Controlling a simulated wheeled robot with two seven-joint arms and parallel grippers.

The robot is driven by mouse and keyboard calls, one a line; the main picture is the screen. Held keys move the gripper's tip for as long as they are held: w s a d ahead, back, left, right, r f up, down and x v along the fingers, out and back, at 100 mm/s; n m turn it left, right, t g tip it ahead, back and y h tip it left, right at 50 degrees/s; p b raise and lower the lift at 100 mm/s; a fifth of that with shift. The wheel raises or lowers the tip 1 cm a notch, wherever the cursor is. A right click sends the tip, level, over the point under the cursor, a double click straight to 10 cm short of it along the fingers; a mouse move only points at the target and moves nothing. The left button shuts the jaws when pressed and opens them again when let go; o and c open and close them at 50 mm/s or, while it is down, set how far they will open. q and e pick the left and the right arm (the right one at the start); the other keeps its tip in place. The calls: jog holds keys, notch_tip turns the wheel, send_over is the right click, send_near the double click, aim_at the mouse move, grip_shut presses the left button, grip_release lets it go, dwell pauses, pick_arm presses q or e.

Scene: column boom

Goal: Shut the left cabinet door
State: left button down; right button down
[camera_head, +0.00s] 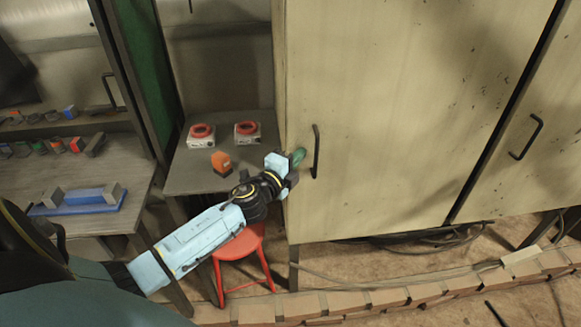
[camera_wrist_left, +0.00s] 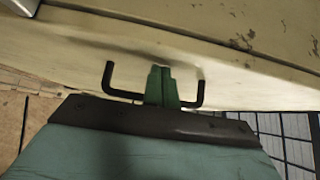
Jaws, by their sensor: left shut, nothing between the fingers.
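The left cabinet door (camera_head: 390,110) is a large worn beige panel with a black bar handle (camera_head: 316,150) near its left edge. Its lower edge runs roughly in line with the right door; I cannot tell whether a small gap is left at its handle side. My left gripper (camera_head: 298,158) is shut and empty, just left of the handle in the head view. In the left wrist view, its green fingertips (camera_wrist_left: 160,86) lie between the two posts of the handle (camera_wrist_left: 109,78), close to the beige surface. Contact cannot be told. My right gripper is out of view.
The right door (camera_head: 555,130) has its own handle (camera_head: 527,137). Left of the cabinet, a grey table (camera_head: 185,178) holds small boxes with red rings and an orange item. A red stool (camera_head: 240,245) stands below. A low brick border (camera_head: 390,298) and cables cross the floor.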

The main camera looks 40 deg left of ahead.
pick_arm(q)
jog(key=s+d, duration=0.2)
jog(key=s, duration=1.1)
jog(key=shift+b, duration=0.3)
